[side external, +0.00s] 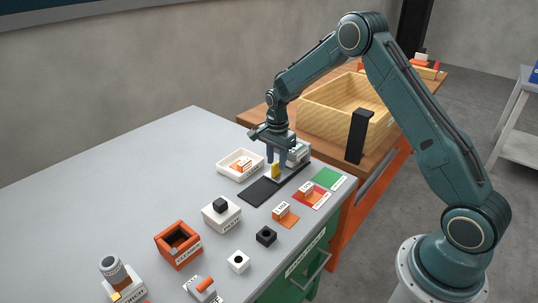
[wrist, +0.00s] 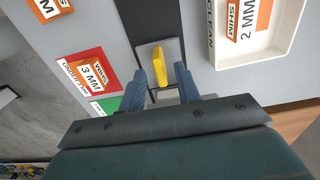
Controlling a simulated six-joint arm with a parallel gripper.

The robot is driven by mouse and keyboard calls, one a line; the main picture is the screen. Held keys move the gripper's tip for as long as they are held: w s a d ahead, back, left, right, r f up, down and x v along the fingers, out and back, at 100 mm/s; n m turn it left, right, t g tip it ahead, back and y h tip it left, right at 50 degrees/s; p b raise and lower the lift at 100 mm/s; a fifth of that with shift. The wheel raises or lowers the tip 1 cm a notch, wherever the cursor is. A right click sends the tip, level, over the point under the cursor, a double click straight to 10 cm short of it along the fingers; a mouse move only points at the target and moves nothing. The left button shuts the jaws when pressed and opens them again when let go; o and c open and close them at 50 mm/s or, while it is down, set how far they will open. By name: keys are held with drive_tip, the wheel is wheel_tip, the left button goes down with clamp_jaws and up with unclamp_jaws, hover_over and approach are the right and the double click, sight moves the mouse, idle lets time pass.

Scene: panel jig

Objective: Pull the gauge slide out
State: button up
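The gauge slide shows as a light grey plate with an upright yellow handle (wrist: 158,66) on a dark strip in the wrist view. In the side view the yellow handle (side external: 276,170) stands near the back end of the dark track (side external: 259,191), beside a grey-white block (side external: 298,152). My gripper (side external: 276,172) points down over the handle. In the wrist view my gripper (wrist: 168,68) has its two blue fingers apart, one on each side of the handle, with a gap visible on the right side.
A white tray (wrist: 262,65) with a 2 MM shim lies beside the track. On the other side are a red pad (wrist: 70,66) with a 3 MM shim and a green pad (side external: 328,178). A wooden crate (side external: 345,105) and black post (side external: 358,137) stand behind.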

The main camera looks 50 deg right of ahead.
drive_tip(key=shift+f, duration=1.2)
clamp_jaws()
